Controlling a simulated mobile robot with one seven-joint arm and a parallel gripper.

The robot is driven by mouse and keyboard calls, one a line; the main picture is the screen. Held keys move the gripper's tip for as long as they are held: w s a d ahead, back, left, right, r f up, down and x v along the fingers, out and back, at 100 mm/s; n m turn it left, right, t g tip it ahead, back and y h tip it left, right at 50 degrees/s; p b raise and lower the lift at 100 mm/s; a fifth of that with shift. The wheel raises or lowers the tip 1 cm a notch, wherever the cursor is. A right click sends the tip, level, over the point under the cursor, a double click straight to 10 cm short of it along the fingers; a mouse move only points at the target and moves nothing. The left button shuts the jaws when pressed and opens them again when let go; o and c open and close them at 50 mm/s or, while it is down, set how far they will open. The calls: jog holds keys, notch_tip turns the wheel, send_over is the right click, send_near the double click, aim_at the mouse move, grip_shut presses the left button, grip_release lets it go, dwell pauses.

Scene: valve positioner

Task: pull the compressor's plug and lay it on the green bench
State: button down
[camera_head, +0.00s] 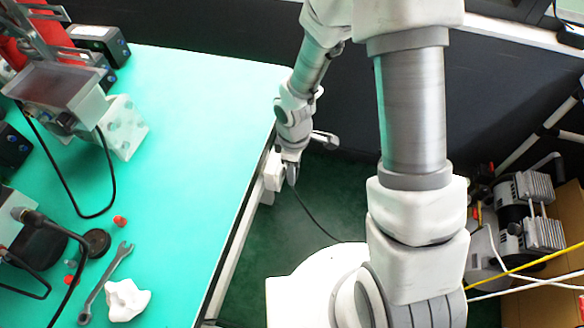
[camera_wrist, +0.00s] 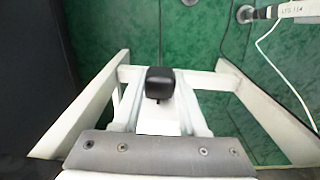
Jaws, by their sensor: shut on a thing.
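My gripper (camera_head: 290,172) is low beside the right edge of the green bench (camera_head: 200,130), below its top. In the wrist view my gripper (camera_wrist: 160,90) is shut on a black plug (camera_wrist: 160,82), which sits between the fingers. The plug's dark cable (camera_head: 315,220) runs from the gripper down to the right over the floor. A white box (camera_head: 272,172) on the bench's side is right next to the gripper. I cannot tell whether the plug is still seated in it. The compressor (camera_head: 525,210), with finned grey cylinders, stands on the right.
A wrench (camera_head: 106,282), a white lump (camera_head: 127,300), a black round cap (camera_head: 97,241) and small red pieces lie on the bench's front left. A device (camera_head: 75,100) with a looping black cable stands behind them. The bench top's right half is clear. A yellow hose (camera_head: 515,273) crosses at lower right.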

jog(key=shift+s+d, duration=0.3)
jog(key=shift+d, duration=0.45)
dwell(0.6)
jog(key=d, duration=0.1)
jog(key=s+d, duration=0.1)
jog(key=d, duration=0.1)
jog(key=shift+s+d+p, duration=0.15)
jog(key=shift+d+p, duration=0.1)
jog(key=shift+p, duration=0.1)
dwell(0.3)
